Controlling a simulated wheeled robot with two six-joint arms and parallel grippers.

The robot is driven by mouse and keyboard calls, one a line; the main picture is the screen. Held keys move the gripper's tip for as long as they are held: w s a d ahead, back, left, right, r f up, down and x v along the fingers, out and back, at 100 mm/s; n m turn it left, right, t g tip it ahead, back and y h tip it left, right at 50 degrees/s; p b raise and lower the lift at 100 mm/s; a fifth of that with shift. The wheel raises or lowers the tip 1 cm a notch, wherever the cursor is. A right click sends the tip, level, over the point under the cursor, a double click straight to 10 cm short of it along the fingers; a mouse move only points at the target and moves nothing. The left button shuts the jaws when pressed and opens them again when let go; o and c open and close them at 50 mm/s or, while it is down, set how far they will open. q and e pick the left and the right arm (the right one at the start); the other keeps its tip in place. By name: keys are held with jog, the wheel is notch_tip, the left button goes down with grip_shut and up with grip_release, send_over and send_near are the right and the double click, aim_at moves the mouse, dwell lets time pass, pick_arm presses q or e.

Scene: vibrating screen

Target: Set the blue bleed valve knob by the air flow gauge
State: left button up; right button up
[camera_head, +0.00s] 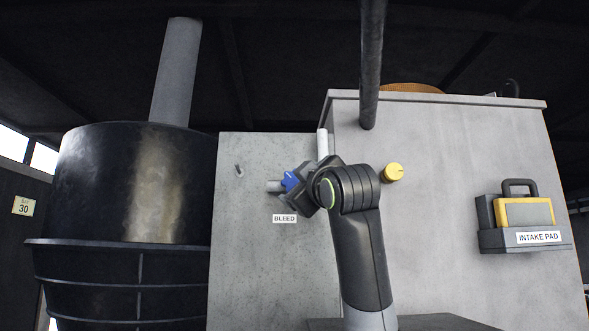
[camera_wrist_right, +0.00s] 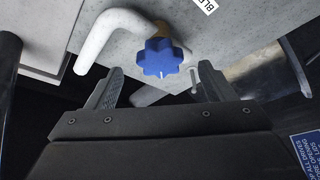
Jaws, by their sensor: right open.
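The blue bleed valve knob (camera_head: 290,181) sits on a pipe in front of a grey panel, just above a BLEED label (camera_head: 285,218). My right gripper (camera_head: 289,191) is at the knob and partly covers it in the head view. In the right wrist view the lobed blue knob (camera_wrist_right: 162,57) shows between and just beyond the two fingertips of my open right gripper (camera_wrist_right: 160,84). There is a visible gap on each side. A small white mark shows on the knob's lower edge there. I cannot make out an air flow gauge. My left gripper is not in view.
A white bent pipe (camera_wrist_right: 107,32) runs beside the knob. A yellow knob (camera_head: 393,173) is on the large grey cabinet (camera_head: 450,140). A yellow-and-grey box in an INTAKE PAD holder (camera_head: 524,213) hangs at right. A black drum (camera_head: 130,190) stands at left.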

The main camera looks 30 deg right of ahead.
aim_at(296, 181)
jog(key=p+x, duration=0.2)
jog(key=x, duration=0.2)
jog(key=shift+r, duration=0.15)
jog(key=shift+w+d+p, duration=0.2)
jog(key=shift+w+p, duration=0.2)
jog(key=shift+w, duration=0.35)
jog(key=c, duration=1)
jog(key=shift+n+g+y, duration=0.3)
jog(key=shift+n+y, duration=0.1)
jog(key=shift+n, duration=1)
jog(key=o, duration=1)
